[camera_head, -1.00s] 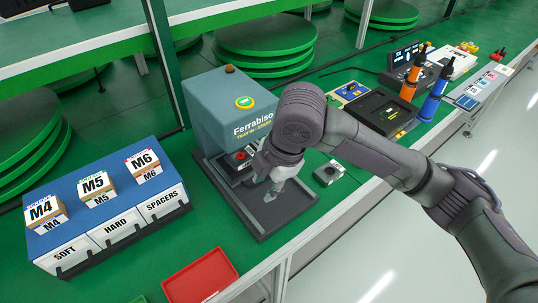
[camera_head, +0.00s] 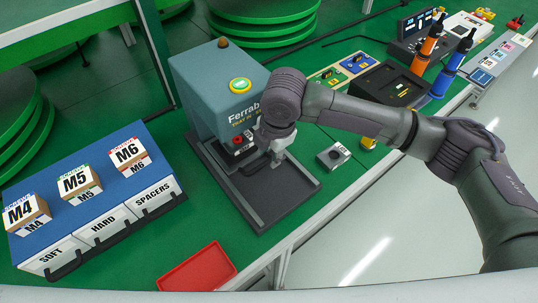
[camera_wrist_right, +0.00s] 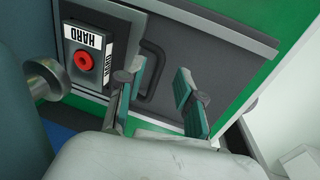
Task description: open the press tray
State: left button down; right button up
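The blue-grey press (camera_head: 215,95) has a lit green-yellow button on top. Its flat dark tray (camera_head: 275,200) lies in front on the green bench. In the right wrist view, the dark tray surface (camera_wrist_right: 210,50) carries a black bar handle (camera_wrist_right: 152,72). My right gripper (camera_head: 277,158) hangs over the tray's rear part, near the press front. In the wrist view its two fingers (camera_wrist_right: 155,92) are spread, with the handle showing between them; contact cannot be told. A red button (camera_wrist_right: 83,62) labelled HARD sits beside it. My left gripper is out of view.
A blue bin unit (camera_head: 90,200) with M4, M5 and M6 boxes stands left. A red tray (camera_head: 198,268) lies in front. A small grey device (camera_head: 333,156) sits right of the press tray. A black fixture (camera_head: 392,90) and orange and blue drivers stand further right.

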jog(key=shift+f, duration=0.6)
jog(key=shift+w+a+f, duration=0.1)
jog(key=shift+w+f, duration=0.05)
jog(key=shift+f, duration=0.3)
grip_shut()
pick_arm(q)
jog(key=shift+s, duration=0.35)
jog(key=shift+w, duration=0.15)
pick_arm(e)
jog(key=shift+s+f, duration=0.1)
jog(key=shift+s, duration=0.1)
